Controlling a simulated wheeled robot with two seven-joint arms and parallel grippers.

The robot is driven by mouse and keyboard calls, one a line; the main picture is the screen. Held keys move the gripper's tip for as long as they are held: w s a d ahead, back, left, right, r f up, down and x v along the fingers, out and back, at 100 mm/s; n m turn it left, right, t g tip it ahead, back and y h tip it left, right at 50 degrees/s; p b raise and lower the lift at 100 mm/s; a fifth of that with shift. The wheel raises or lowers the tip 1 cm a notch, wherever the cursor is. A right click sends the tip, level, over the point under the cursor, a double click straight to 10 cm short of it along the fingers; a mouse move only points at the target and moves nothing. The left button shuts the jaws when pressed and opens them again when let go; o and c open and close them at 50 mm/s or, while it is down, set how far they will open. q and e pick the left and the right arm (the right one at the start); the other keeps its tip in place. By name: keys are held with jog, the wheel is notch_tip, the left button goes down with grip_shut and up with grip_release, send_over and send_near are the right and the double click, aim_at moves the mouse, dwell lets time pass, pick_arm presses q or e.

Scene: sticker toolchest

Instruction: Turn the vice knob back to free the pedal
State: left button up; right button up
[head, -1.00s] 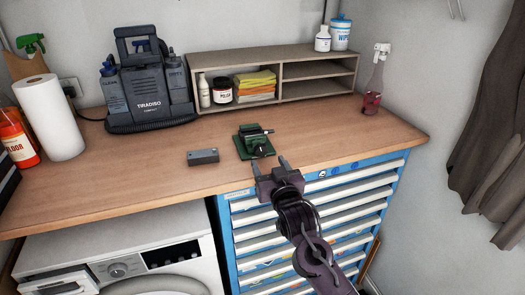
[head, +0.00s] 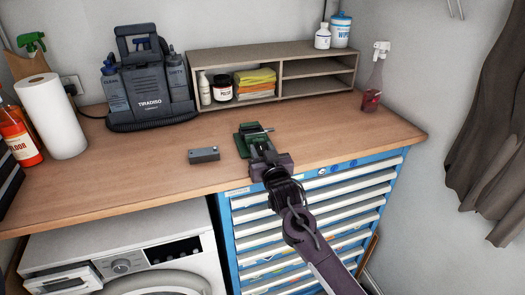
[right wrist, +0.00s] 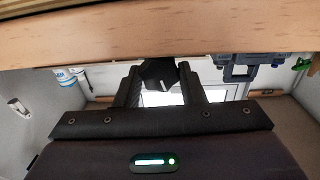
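The green vice (head: 246,133) stands on the wooden counter near its front edge. A thin dark piece with a light end (head: 262,131) shows at its top; it is too small to tell if this is the pedal. My right gripper (head: 261,151) is at the front of the vice and hides its knob there. In the right wrist view, the dark vice knob (right wrist: 159,74) sits between the two fingers of this gripper (right wrist: 160,88). The fingers are apart, one on each side of the knob; whether they touch it is hard to tell. My left gripper is out of view.
A small grey block (head: 204,155) lies on the counter left of the vice. A wooden shelf (head: 319,70) and a dark TIRADISO machine (head: 150,95) stand behind. The blue drawer cabinet (head: 229,234) is below the counter. The counter right of the vice is clear.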

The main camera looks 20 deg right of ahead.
jog(key=c, duration=0.4)
jog(key=shift+n, duration=0.3)
